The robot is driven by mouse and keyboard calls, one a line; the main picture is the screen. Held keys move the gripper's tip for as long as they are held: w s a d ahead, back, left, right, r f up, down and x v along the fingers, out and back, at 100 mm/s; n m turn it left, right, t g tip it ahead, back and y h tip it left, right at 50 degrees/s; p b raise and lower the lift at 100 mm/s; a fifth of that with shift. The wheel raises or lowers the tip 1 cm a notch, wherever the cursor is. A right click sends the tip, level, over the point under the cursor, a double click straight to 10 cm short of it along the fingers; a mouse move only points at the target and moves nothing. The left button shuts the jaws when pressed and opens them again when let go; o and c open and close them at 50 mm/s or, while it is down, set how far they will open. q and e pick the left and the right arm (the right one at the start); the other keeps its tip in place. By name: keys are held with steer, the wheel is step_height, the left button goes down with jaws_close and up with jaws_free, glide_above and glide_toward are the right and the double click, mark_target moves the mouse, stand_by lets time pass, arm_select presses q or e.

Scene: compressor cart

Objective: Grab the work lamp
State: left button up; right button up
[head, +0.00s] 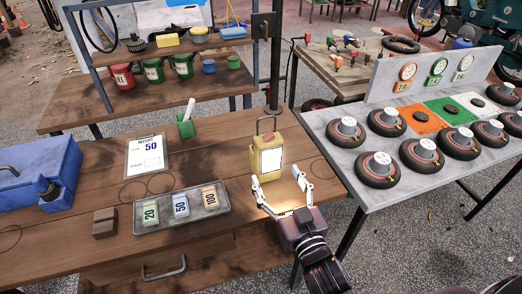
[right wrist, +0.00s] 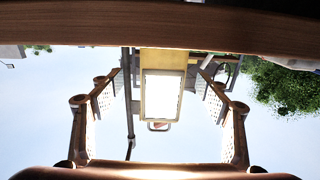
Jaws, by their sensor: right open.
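The work lamp (head: 267,158) is a yellow box with a bright white panel and a handle on top. It stands upright on the wooden bench (head: 90,247), near its right end. My right gripper (head: 277,178) is open in front of it, with one finger towards each side of the lamp. In the right wrist view, the lamp (right wrist: 148,57) appears upside down between the spread fingers (right wrist: 160,82), with visible gaps on both sides. Its handle is at the bottom of that picture. My left gripper is not in view.
A grey tray (head: 182,218) with several numbered cards lies left of the lamp. A dark post (head: 275,65) rises behind the lamp. A grey table (head: 385,205) with several wheels is at right.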

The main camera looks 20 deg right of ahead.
mark_target(270, 169)
steer(key=shift+w, duration=0.35)
steer(key=shift+w+a+r+b, duration=0.15)
steer(key=shift+w+b, duration=0.15)
steer(key=shift+w, duration=0.4)
steer(key=w, duration=0.1)
steer(key=w+b, duration=0.1)
steer(key=w, duration=0.1)
steer(key=shift+w+a, duration=0.2)
steer(key=shift+w, duration=0.65)
steer(key=c, duration=1.6)
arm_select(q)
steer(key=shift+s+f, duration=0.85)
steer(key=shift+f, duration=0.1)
arm_select(e)
steer(key=shift+c, duration=0.7)
steer(key=shift+r, duration=0.15)
